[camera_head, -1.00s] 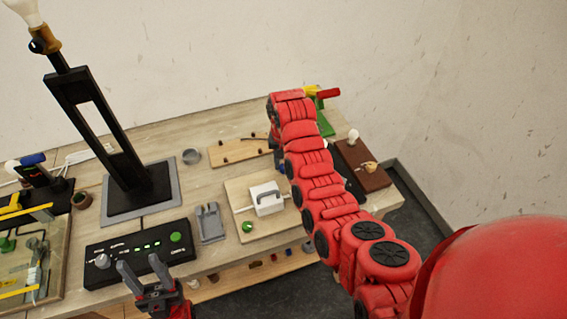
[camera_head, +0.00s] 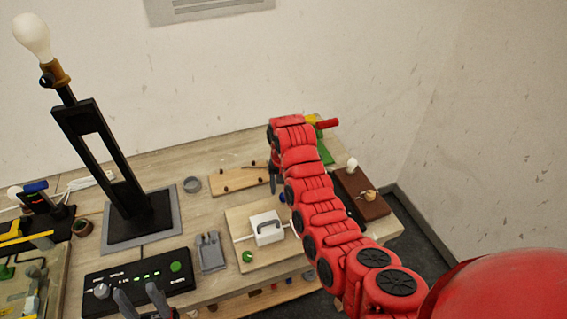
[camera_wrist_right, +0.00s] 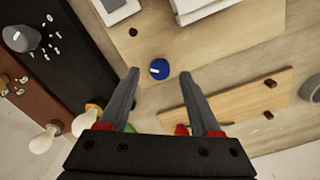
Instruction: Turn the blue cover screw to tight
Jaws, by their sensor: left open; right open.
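The blue cover screw (camera_wrist_right: 159,69) shows in the right wrist view as a round blue knob with a white mark, on a light wooden board (camera_wrist_right: 215,45). In the head view the blue screw (camera_head: 283,197) is a small blue spot beside my right arm. My right gripper (camera_wrist_right: 158,88) is open, and in the wrist view the screw appears between its fingertips; I cannot tell the height above it. The fingers do not appear to touch the screw. My left gripper (camera_head: 141,292) is open and empty at the bottom of the head view, in front of the black control box.
A white cover with a handle (camera_head: 266,228) and a green screw (camera_head: 247,256) are on the same board. The black control box (camera_head: 140,278) and tall lamp (camera_head: 120,165) stand left. A dark red block with bulb (camera_head: 362,190) stands right.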

